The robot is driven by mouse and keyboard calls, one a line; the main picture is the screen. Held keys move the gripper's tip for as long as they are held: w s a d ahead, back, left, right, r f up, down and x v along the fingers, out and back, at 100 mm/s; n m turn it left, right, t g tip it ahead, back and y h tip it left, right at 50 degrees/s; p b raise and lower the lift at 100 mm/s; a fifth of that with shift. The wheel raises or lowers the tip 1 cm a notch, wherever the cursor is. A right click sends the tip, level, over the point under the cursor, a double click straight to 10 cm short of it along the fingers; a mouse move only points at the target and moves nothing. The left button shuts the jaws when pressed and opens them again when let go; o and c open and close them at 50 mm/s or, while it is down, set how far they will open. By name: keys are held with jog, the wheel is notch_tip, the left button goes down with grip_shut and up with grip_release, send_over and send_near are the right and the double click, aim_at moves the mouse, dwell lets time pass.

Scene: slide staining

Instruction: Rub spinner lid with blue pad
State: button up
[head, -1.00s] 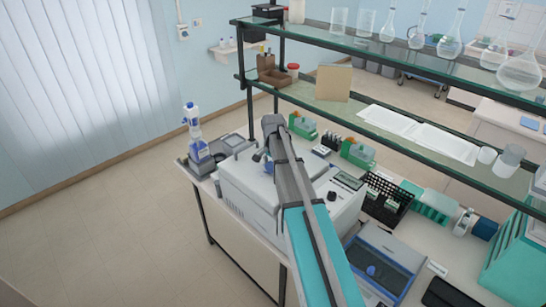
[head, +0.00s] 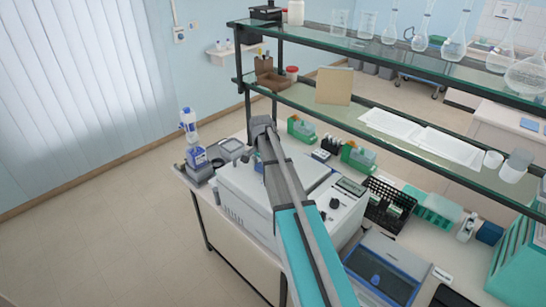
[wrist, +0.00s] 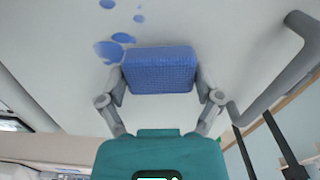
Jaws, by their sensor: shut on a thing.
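The spinner (head: 345,215) is a white box-shaped machine on the bench in the head view, with a pale lid on top (head: 233,180). In the wrist view the lid (wrist: 60,45) fills most of the background, with several blue spots (wrist: 112,48) just up and left of the pad. My gripper (wrist: 161,78) is shut on the blue pad (wrist: 161,70), a textured block held between its two fingers. The pad is at or close above the lid; contact cannot be told.
A grey curved handle (wrist: 280,80) rises right of the pad. A blue-labelled bottle (head: 195,155) stands at the bench's left end. Green racks (head: 358,157), a black rack (head: 387,203) and a blue-lidded box (head: 385,270) stand right of the spinner. Glass shelves (head: 390,130) hang behind.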

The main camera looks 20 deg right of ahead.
jog(key=shift+w+a, duration=0.25)
jog(key=shift+w, duration=0.45)
jog(key=shift+f, duration=0.15)
